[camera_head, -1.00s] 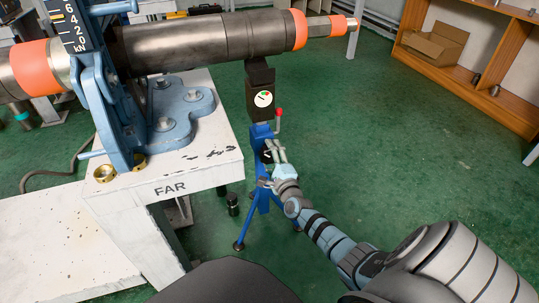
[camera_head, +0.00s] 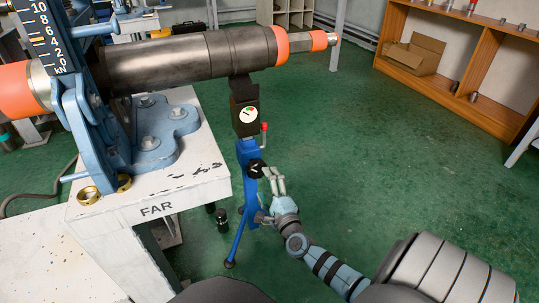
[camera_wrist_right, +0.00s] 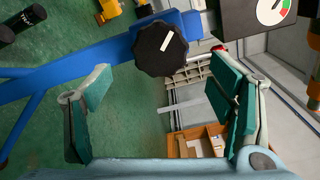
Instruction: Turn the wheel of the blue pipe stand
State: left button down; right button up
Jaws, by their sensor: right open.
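The blue pipe stand (camera_head: 246,195) stands on the green floor beside the white table and bears the right part of the long pipe. Its wheel is a black knob (camera_head: 256,168) on the upper post. In the right wrist view the black wheel (camera_wrist_right: 160,49) has a white mark and lies beyond the fingertips, above and between them. My right gripper (camera_head: 275,178) is at the right of the wheel, and it also shows in the right wrist view (camera_wrist_right: 160,95). Its fingers are apart and empty, and do not appear to touch the wheel. My left gripper is not in view.
The white table (camera_head: 190,190) marked FAR carries the blue vise (camera_head: 80,130) holding the pipe (camera_head: 190,60). A gauge box (camera_head: 245,117) with a red-tipped lever sits above the wheel. Open green floor lies to the right, with a wooden shelf (camera_head: 440,82) beyond.

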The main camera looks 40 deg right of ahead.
jog(key=v, duration=0.4)
jog(key=shift+s, duration=0.15)
jog(key=shift+a, duration=0.1)
